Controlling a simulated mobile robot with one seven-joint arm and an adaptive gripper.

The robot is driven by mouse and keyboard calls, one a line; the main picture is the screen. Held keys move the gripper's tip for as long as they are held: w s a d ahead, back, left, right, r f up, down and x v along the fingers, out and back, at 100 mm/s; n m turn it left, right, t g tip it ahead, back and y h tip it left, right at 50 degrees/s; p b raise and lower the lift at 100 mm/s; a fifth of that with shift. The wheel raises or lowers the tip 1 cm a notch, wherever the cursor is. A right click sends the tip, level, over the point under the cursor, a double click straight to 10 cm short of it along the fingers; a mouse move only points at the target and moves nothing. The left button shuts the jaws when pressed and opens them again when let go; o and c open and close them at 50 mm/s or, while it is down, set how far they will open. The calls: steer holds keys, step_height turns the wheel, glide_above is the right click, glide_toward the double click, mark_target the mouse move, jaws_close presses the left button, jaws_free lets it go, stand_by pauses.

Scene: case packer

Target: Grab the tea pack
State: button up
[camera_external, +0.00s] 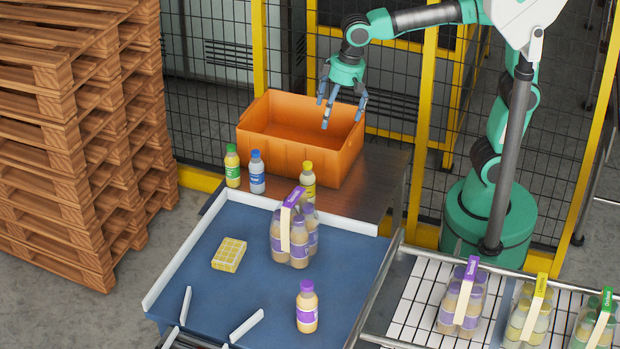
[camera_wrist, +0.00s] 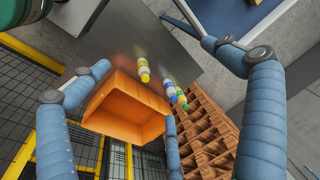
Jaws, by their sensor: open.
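A pack of several bottles with purple caps and a purple-topped carry strap (camera_external: 290,235) stands upright on the blue table (camera_external: 200,285). A small yellow patterned pack (camera_external: 229,254) lies flat to its left; I cannot read which one is tea. Similar bottle packs with purple (camera_external: 461,300), yellow (camera_external: 527,315) and green (camera_external: 594,325) tops stand on the roller conveyor at right. My gripper (camera_external: 340,108) is open and empty above the orange crate, apart from all packs. Its spread fingers also show in the wrist view (camera_wrist: 160,95), with no pack visible between them.
The orange crate (camera_external: 270,149) looks empty; it also shows in the wrist view (camera_wrist: 97,110). Green-capped (camera_external: 232,167), blue-capped (camera_external: 257,173) and yellow-capped (camera_external: 308,181) bottles stand before it. A single purple-capped bottle (camera_external: 307,309) stands at the front. Pallets (camera_external: 85,130) are stacked left; a mesh fence (camera_external: 215,105) runs behind.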

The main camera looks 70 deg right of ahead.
steer(key=w+a+r+g+p, duration=0.1)
steer(key=a+r+p, duration=0.1)
steer(key=a, duration=0.6)
steer(key=w+a+r+p, duration=0.1)
steer(key=a+p, duration=0.2)
steer(key=a, duration=0.6)
steer(key=g+h+p, duration=0.1)
steer(key=p, duration=0.2)
glide_above(294, 196)
steer(key=shift+s+f, duration=0.15)
steer(key=shift+f, duration=0.1)
steer(key=shift+f, duration=4.3)
steer(key=shift+f, duration=2.6)
